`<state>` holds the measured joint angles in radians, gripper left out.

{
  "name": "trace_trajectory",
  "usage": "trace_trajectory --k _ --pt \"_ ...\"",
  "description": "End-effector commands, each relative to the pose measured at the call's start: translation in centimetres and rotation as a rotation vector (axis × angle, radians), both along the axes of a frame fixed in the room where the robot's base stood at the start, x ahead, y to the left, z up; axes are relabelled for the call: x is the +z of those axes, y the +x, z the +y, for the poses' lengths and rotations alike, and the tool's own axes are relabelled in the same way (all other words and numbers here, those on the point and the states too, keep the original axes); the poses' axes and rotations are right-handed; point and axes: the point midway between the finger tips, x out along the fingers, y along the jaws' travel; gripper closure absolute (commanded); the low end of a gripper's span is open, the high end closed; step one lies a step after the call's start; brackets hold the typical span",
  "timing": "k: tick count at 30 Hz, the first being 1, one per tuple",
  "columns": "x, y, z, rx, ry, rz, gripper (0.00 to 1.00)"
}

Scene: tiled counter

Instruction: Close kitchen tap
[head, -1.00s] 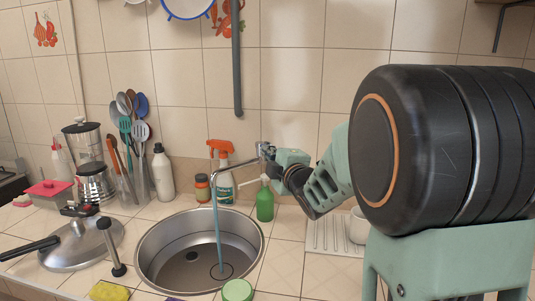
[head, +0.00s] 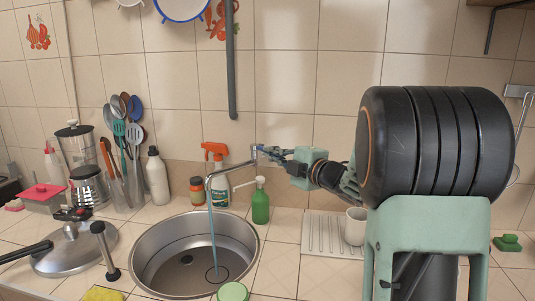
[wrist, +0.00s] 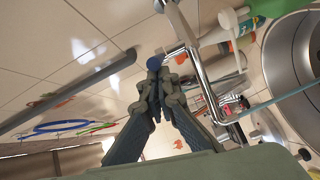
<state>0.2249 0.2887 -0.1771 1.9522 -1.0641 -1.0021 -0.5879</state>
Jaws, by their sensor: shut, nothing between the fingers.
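The chrome tap (head: 232,166) is mounted on the tiled wall behind the round sink, its spout reaching out over the basin. A stream of water (head: 212,230) falls from the spout into the steel sink (head: 150,262). My gripper (head: 273,152) is at the right side of the tap body, at the wall end. In the wrist view, my gripper (wrist: 158,68) is shut and empty, its tips right by a round blue tap knob (wrist: 155,60). I cannot tell whether they touch. The chrome tap pipe (wrist: 200,75) runs just right of the fingers.
A green soap bottle (head: 260,205) and an orange-topped spray bottle (head: 217,178) stand behind the sink, below the tap. A white cup (head: 355,226) stands on a ribbed drainer (head: 318,238) at the right. A grey bar (head: 232,75) hangs on the wall above.

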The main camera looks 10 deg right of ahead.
Motion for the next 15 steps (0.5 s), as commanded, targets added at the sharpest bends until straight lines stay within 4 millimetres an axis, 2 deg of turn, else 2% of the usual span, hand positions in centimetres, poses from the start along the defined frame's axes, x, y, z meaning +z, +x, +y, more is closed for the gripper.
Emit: trace_trajectory --k 3,12,15 --pt "0.1 0.4 -1.0 0.074 -0.001 0.001 1.0" --pt "-0.1 1.4 -2.5 0.283 -0.001 0.001 1.0" --pt "0.0 1.7 -2.7 0.277 -0.001 0.0 1.0"
